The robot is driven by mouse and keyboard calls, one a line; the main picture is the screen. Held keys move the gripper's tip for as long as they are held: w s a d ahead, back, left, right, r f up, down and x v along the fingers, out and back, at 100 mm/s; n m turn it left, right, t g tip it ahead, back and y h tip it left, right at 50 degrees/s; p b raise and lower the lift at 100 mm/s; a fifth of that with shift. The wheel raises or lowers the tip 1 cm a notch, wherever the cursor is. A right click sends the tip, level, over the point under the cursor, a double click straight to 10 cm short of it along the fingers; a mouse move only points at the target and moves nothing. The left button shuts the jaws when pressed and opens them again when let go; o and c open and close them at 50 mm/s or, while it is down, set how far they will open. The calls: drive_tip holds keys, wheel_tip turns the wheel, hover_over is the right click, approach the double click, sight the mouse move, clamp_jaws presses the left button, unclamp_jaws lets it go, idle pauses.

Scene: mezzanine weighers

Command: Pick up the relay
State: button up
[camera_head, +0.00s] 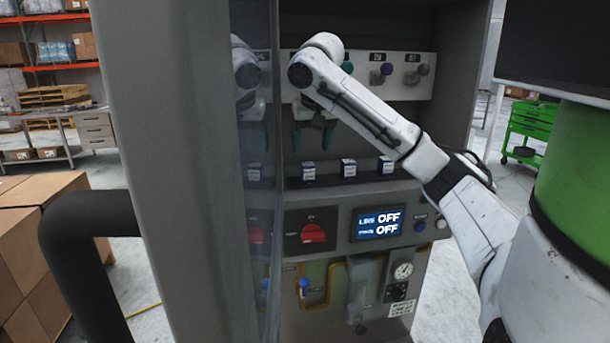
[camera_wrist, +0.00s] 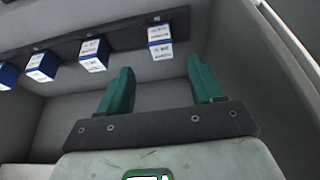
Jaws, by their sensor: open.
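Several small blue-and-white box-shaped relays sit in a row on a dark rail inside the cabinet. In the head view, one relay (camera_head: 308,171) is below my gripper (camera_head: 313,136), with others to its right (camera_head: 348,168) (camera_head: 385,165). In the wrist view, my gripper (camera_wrist: 159,72) has its two green fingers spread with nothing between them. A relay (camera_wrist: 160,43) shows beyond the gap between the fingertips, apart from them. Other relays (camera_wrist: 94,55) (camera_wrist: 41,66) run to the left. Which relay is meant cannot be told.
A glassy door panel (camera_head: 257,220) stands close left of my arm and shows a mirrored arm and box. Coloured knobs (camera_head: 386,69) line the panel behind. Below are a red switch (camera_head: 313,233), a display reading OFF (camera_head: 378,223) and a gauge (camera_head: 403,271).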

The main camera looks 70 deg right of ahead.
sight(308, 164)
drive_tip(key=shift+p+x, duration=0.9)
drive_tip(key=shift+x, duration=3.05)
drive_tip(key=shift+w+a, duration=0.1)
drive_tip(key=shift+w, duration=0.05)
drive_tip(key=c, duration=1.1)
